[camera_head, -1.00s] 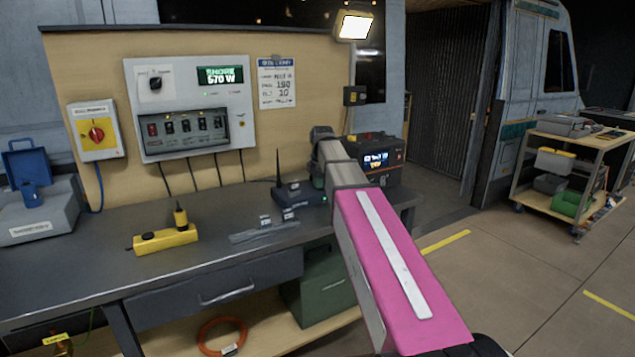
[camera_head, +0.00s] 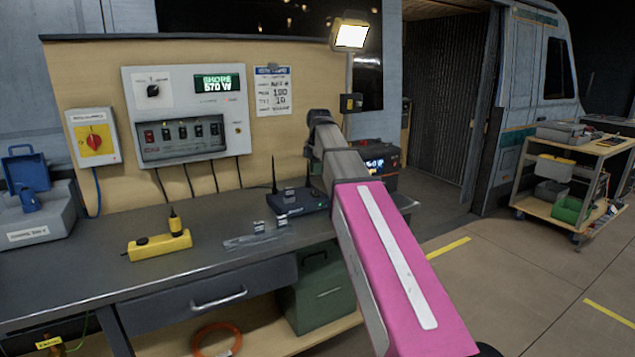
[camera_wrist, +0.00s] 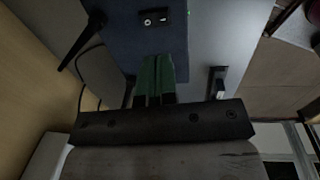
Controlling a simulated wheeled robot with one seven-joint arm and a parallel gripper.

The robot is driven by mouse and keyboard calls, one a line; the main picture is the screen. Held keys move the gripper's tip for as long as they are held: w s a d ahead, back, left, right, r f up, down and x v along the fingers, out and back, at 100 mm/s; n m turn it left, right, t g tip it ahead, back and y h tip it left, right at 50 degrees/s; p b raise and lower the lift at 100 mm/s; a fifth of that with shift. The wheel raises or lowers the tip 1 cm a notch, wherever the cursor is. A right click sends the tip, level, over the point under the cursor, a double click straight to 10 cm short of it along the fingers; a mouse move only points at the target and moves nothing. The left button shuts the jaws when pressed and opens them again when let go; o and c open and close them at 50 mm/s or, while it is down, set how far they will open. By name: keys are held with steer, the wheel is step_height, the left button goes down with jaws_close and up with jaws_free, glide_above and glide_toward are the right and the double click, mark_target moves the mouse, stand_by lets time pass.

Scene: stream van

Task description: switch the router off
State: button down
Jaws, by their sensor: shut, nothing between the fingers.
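The router is a dark blue box with a black antenna, on the bench right of centre in the head view (camera_head: 290,204). Part of its right side is close to my arm. In the wrist view the router (camera_wrist: 120,42) fills the upper middle. A small black rocker switch (camera_wrist: 154,17) with white marks is on its face, and a small green light shows at its right edge. My gripper (camera_wrist: 163,60) has green fingers, shut together and empty. Their tips overlap the router's near part, below the switch in the picture. I cannot tell whether they touch it.
A power station (camera_head: 381,165) stands behind my arm. A yellow power strip (camera_head: 160,245) and small labelled items (camera_head: 258,227) lie on the bench (camera_head: 90,270). A breaker panel (camera_head: 190,112) and red rotary switch (camera_head: 94,142) are on the wall board. A cart (camera_head: 570,180) stands right.

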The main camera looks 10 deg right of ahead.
steer(key=r, duration=0.5)
steer(key=shift+s+d+r, duration=0.1)
steer(key=shift+s+r, duration=0.2)
steer(key=shift+s, duration=0.05)
